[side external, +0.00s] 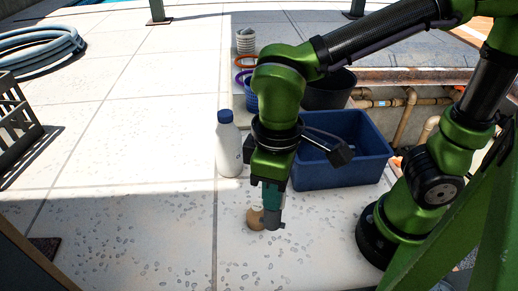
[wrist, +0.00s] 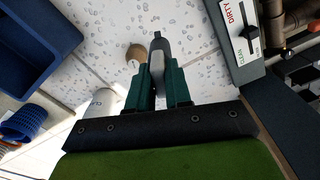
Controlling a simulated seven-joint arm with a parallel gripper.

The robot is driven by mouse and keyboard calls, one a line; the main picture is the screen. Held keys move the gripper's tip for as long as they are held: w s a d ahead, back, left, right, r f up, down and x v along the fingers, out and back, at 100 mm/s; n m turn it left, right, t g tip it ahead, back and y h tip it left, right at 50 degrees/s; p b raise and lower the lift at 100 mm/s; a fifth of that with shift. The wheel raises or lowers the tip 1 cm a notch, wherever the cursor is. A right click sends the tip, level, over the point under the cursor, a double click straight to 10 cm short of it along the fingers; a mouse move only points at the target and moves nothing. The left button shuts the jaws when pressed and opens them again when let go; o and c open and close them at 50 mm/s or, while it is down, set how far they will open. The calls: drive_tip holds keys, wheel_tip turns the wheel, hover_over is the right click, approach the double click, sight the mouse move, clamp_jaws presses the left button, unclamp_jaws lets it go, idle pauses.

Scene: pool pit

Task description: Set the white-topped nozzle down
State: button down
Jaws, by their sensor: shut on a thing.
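My gripper (side external: 271,221) points down low over the speckled pale paving in the side view, in front of the blue bin. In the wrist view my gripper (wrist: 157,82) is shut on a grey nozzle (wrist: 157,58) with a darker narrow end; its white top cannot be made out. In the side view a small grey part at the fingertips may be the nozzle, mostly hidden by the fingers. I cannot tell whether it touches the paving. A tan rounded object (side external: 255,218) is right beside the fingers; it also shows in the wrist view (wrist: 136,54).
A white bottle with a blue cap (side external: 229,150) stands behind my gripper. A blue bin (side external: 345,165), a dark bucket (side external: 330,92) and a blue basket (side external: 249,101) are farther back. A panel marked DIRTY (wrist: 232,30) is at right in the wrist view.

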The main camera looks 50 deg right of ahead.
wheel_tip(320, 180, down, 5)
drive_tip(key=shift+r, duration=0.1)
drive_tip(key=shift+f, duration=0.3)
drive_tip(key=w+a+f, duration=0.5)
drive_tip(key=w+a, duration=0.6)
drive_tip(key=shift+w, duration=0.25)
drive_tip(key=shift+a+f, duration=0.1)
drive_tip(key=shift+f, duration=0.15)
drive_tip(key=c, duration=1.1)
unclamp_jaws()
drive_tip(key=shift+o, duration=0.2)
